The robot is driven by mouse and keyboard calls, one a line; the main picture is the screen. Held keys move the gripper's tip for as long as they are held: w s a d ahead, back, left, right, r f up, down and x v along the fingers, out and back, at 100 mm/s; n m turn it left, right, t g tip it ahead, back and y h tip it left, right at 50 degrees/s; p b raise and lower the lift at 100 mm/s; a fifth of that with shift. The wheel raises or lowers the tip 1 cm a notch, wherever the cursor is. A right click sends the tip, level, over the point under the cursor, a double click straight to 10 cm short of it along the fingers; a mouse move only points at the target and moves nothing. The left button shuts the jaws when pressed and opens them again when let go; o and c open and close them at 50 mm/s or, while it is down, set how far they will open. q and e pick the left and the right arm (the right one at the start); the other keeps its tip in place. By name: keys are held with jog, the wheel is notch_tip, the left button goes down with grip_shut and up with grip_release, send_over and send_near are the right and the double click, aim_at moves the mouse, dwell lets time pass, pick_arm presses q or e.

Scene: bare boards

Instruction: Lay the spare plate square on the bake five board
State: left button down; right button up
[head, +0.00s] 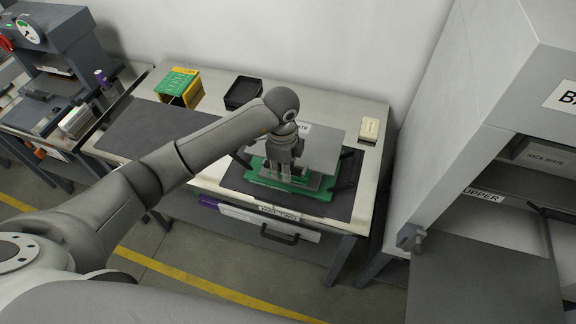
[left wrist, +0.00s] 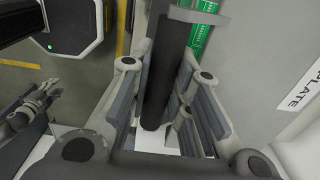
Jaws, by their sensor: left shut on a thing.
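My left gripper (head: 284,172) is over the green board (head: 318,192) on the bench. In the left wrist view its fingers are closed on a dark upright bar (left wrist: 158,65), which seems to be the grip of the spare plate. The grey plate (head: 325,146) spreads out behind the gripper, above the board. Its label also shows on the plate in the left wrist view (left wrist: 280,100). I cannot tell whether the plate touches the board, and the arm hides part of both. What looks like my right gripper (left wrist: 38,102) is small at the left of the wrist view.
The board lies on a dark mat (head: 338,209). A yellow bin (head: 183,95) with a green top, a black tray (head: 243,92) and a small cream box (head: 369,129) stand on the bench. A press (head: 50,45) is at left. A large grey cabinet (head: 500,90) stands at right.

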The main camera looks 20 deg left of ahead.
pick_arm(q)
jog(key=shift+d, duration=0.1)
jog(key=shift+w+a, duration=0.1)
jog(key=shift+a, duration=0.25)
jog(key=shift+d+f, duration=0.15)
jog(key=shift+f, duration=0.25)
notch_tip(320, 180, down, 6)
jog(key=b, duration=0.4)
jog(key=shift+b, duration=0.35)
jog(key=shift+f, duration=0.35)
pick_arm(e)
jog(key=f, duration=0.1)
jog(key=a+f, duration=0.1)
jog(key=f, duration=0.1)
jog(key=a+f, duration=0.1)
jog(key=shift+f, duration=0.4)
